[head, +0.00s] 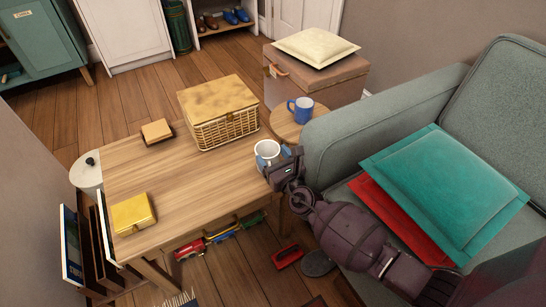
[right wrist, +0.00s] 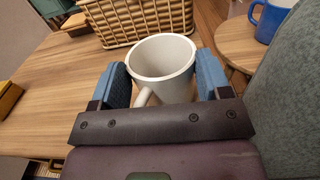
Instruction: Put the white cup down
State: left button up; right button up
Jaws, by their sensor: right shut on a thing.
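The white cup (head: 267,151) is upright at the right edge of the wooden table (head: 185,181) in the head view. In the right wrist view the white cup (right wrist: 163,58) sits between two blue finger pads, its handle towards my wrist. My right gripper (right wrist: 163,80) is shut on the cup. In the head view my right gripper (head: 272,160) comes in from the lower right. The cup's base is hidden, so I cannot tell whether it touches the table. My left gripper is not in view.
A wicker basket (head: 222,112) stands just behind the cup. A small round table (head: 284,124) with a blue mug (head: 301,110) is beyond it, and a grey sofa (head: 354,117) is to the right. A yellow box (head: 133,214) lies front left; the table's middle is clear.

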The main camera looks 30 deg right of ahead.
jog(key=o, duration=1)
jog(key=shift+f, duration=0.15)
jog(key=shift+o, duration=0.2)
jog(key=shift+s, duration=0.25)
pick_arm(q)
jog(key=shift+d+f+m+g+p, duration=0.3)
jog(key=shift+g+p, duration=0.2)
jog(key=shift+p, duration=0.45)
pick_arm(e)
jog(key=s, duration=1.1)
jog(key=shift+s+d, duration=0.25)
jog(key=shift+s, duration=0.05)
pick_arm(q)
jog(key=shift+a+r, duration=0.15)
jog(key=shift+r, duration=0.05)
pick_arm(e)
jog(key=shift+r, duration=0.2)
